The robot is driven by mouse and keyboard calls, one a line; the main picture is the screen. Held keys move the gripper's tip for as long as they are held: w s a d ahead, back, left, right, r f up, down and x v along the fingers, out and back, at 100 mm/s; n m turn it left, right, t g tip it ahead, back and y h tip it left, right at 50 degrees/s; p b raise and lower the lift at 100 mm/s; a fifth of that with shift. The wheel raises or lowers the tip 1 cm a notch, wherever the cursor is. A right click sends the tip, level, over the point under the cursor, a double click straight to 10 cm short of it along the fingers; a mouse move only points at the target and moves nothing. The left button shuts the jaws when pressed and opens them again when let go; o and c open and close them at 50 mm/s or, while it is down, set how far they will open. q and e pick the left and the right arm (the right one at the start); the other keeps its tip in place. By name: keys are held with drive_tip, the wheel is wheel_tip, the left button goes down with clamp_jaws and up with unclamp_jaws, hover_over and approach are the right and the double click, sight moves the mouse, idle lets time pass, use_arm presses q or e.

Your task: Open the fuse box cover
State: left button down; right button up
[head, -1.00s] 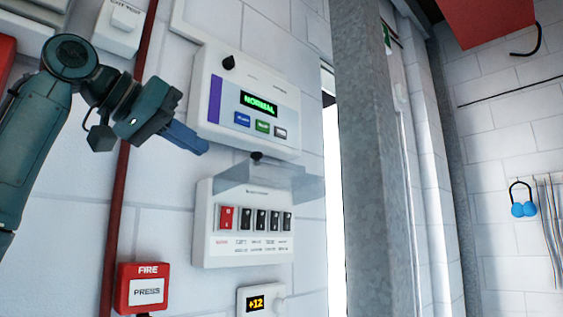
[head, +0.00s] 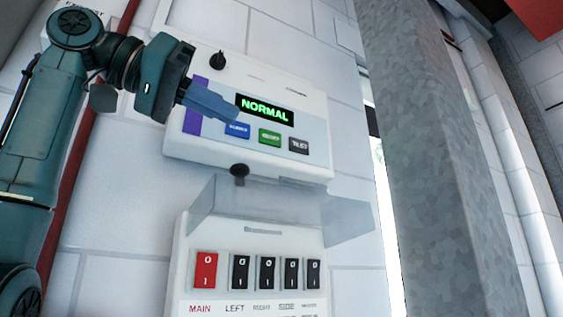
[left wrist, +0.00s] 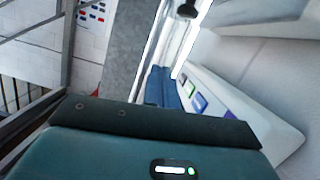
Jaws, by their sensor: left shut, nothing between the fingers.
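The fuse box (head: 188,285) is a white wall box with one red switch and several black switches. Its clear cover (head: 290,205) is swung up and juts out from the top of the box, leaving the switches exposed. A black knob (head: 239,170) sits on the cover's upper edge. My left gripper (head: 228,110) is shut and empty, above the cover and in front of the alarm panel, apart from the knob. Its blue fingers (left wrist: 165,88) also show in the left wrist view, with a dark knob (left wrist: 187,10) at the top. My right gripper is out of view.
The white alarm panel (head: 300,170) reads NORMAL and has a knob and coloured buttons, close behind my left gripper. A red pipe (head: 75,150) runs down the wall at left. A grey steel post (head: 435,150) stands at right.

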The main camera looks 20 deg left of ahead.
use_arm(q)
hover_over(274, 186)
drive_tip(key=w, duration=0.1)
drive_tip(key=shift+w+a+f, duration=0.1)
drive_tip(key=shift+a+f, duration=0.05)
drive_tip(key=shift+f, duration=0.45)
drive_tip(key=shift+w+a+f, duration=0.1)
drive_tip(key=shift+a+f, duration=0.05)
drive_tip(key=shift+f, duration=0.45)
drive_tip(key=shift+s+f, duration=0.2)
drive_tip(key=shift+f, duration=0.85)
drive_tip(key=shift+s+f, duration=0.1)
drive_tip(key=shift+f, duration=0.45)
drive_tip(key=shift+d+f, duration=0.15)
drive_tip(key=shift+f, duration=0.1)
drive_tip(key=shift+f, duration=0.1)
